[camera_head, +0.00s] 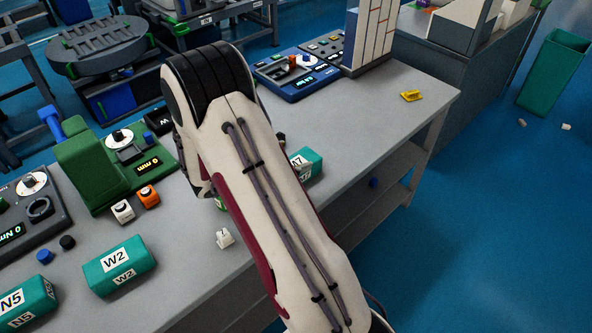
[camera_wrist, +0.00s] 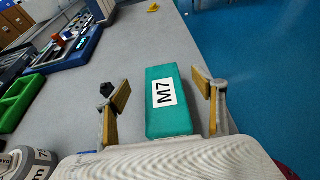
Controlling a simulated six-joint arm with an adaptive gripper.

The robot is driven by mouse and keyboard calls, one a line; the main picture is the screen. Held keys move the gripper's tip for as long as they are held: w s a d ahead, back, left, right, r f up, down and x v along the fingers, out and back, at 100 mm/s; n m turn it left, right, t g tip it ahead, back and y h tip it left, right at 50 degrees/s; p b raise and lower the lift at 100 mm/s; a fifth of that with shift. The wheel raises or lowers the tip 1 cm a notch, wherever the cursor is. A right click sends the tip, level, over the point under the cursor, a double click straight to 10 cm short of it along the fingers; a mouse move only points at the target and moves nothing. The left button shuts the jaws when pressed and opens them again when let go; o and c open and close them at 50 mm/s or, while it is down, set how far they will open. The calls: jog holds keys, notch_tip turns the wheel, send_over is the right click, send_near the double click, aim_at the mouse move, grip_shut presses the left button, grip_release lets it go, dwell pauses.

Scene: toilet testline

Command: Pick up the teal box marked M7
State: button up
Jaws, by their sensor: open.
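The teal box marked M7 (camera_wrist: 168,112) lies on the grey table in the wrist view, its white label facing up. In the head view the box (camera_head: 306,163) shows only in part beside my arm, which hides the rest of it and part of its label. My gripper (camera_wrist: 164,96) is open in the wrist view, with one yellow-padded finger to the left of the box and one to the right. Gaps show between the fingers and the box. In the head view my arm hides the gripper.
Teal boxes W2 (camera_head: 119,270) and N5 (camera_head: 26,304) lie at the left of the table (camera_head: 400,125). A small black part (camera_wrist: 106,89) sits by the left finger. A green device (camera_head: 95,165) and blue device (camera_head: 297,80) stand along the back. A yellow part (camera_head: 411,95) lies far right.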

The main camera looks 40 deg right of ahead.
aim_at(296, 163)
jog(key=shift+f, duration=1.55)
jog(key=shift+d+f, duration=0.15)
jog(key=shift+f, duration=0.15)
jog(key=shift+x, duration=1.3)
jog(key=shift+c, duration=0.3)
jog(key=shift+r, duration=0.1)
jog(key=c, duration=1.3)
jog(key=shift+c, duration=0.2)
jog(key=shift+r, duration=0.1)
jog(key=shift+r, duration=4.9)
